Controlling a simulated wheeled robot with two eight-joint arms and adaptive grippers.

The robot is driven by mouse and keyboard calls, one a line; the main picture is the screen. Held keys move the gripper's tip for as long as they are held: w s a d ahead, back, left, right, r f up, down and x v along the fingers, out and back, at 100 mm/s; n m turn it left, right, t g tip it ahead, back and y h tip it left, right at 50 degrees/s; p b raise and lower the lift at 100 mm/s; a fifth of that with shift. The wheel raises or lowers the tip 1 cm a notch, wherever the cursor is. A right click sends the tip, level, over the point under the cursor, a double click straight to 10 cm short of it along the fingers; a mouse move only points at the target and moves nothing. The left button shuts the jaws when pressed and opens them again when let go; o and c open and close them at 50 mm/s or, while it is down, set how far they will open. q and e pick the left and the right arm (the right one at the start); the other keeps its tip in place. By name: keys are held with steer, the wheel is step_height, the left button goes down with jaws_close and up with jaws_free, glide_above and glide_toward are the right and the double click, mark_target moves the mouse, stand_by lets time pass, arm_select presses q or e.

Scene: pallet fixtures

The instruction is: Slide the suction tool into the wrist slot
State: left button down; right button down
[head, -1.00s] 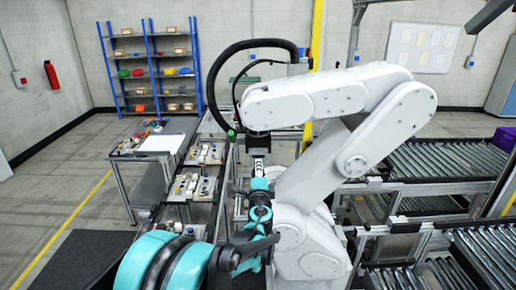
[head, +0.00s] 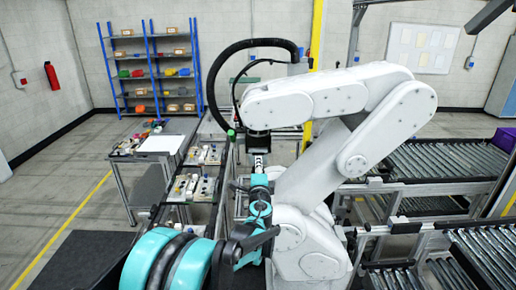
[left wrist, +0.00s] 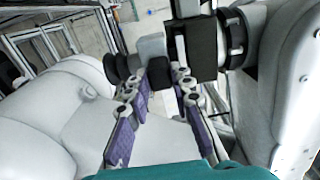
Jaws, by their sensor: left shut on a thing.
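My left gripper (head: 259,158) reaches up under the wrist of the big white robot arm (head: 320,96). In the left wrist view, its two purple-padded fingers (left wrist: 159,82) are closed on the suction tool (left wrist: 151,46), a grey block with a dark round part between the fingertips and a black bellows cup to the left. The robot arm's black wrist end (left wrist: 193,46) is immediately right of the tool. The slot itself is not clear, and I cannot tell whether tool and wrist touch. The tool is too small to make out in the head view. My right gripper is not in view.
The white robot arm's thick links stand close on the right of my arm. Roller conveyors (head: 440,162) lie farther right. Fixture tables with small parts (head: 200,186) stand left of my gripper. A blue shelf (head: 150,70) is against the back wall.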

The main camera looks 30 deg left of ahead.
arm_select(q)
steer(key=shift+w+a, duration=0.2)
steer(key=shift+w, duration=0.15)
steer(key=shift+w, duration=0.1)
steer(key=shift+w+a, duration=0.3)
steer(key=shift+w, duration=0.1)
steer(key=shift+f+b, duration=0.1)
steer(key=shift+b, duration=0.35)
steer(key=c, duration=1.3)
jaws_free()
steer(key=shift+o, duration=0.2)
steer(key=shift+s+d, duration=0.1)
steer(key=v, duration=1.2)
